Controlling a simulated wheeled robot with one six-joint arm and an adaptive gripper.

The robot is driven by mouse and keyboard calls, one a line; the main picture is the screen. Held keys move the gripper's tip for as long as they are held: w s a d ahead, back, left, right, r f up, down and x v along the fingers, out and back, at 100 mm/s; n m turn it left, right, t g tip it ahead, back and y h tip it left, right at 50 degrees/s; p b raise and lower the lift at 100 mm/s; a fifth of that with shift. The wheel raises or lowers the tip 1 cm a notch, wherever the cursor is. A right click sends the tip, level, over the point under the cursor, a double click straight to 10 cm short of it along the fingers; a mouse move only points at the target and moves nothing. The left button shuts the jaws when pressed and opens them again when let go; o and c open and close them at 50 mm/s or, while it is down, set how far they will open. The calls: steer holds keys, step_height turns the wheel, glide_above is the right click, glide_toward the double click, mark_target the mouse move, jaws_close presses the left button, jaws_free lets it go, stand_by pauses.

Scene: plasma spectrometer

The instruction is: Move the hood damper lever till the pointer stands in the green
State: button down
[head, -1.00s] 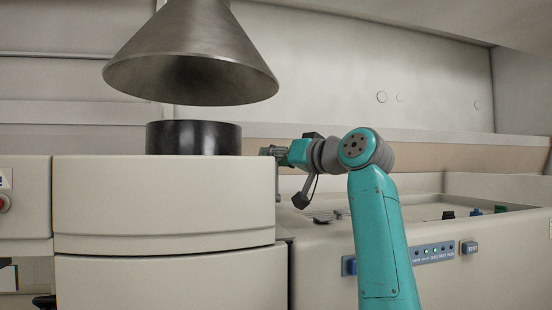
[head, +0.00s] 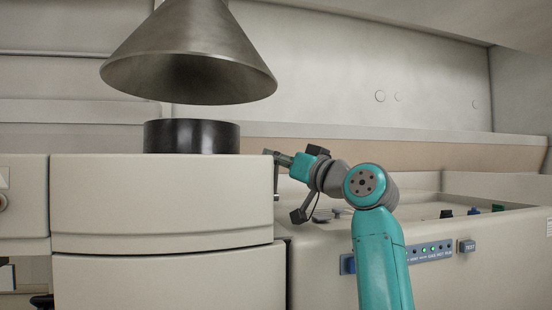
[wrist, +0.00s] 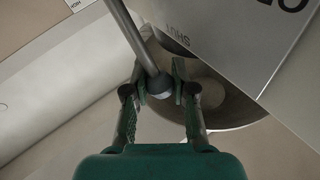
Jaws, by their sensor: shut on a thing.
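In the wrist view, the damper lever (wrist: 136,40) is a grey rod that runs down from the top edge to a dark round knob (wrist: 160,87). My gripper (wrist: 160,80) has a finger on each side of the knob and is shut on it. A pale plate (wrist: 225,35) beside the lever carries the word SHUT and the start of another word, cut off by the frame. No pointer or green zone can be made out.
A metal cone hood (head: 190,55) hangs over a black cylinder (head: 192,136) on the beige cabinet (head: 160,195). To the right is a lower bench (head: 430,220) with small knobs and a blue panel of lights (head: 430,252). A pale wall stands behind.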

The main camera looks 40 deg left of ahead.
steer(key=c, duration=0.9)
jaws_free()
steer(key=shift+d, duration=0.1)
steer(key=shift+d+f, duration=0.15)
steer(key=shift+d, duration=0.15)
steer(key=s+d, duration=0.1)
steer(key=d, duration=0.7)
steer(key=s+d, duration=0.1)
steer(key=d, duration=0.3)
steer(key=shift+s, duration=0.3)
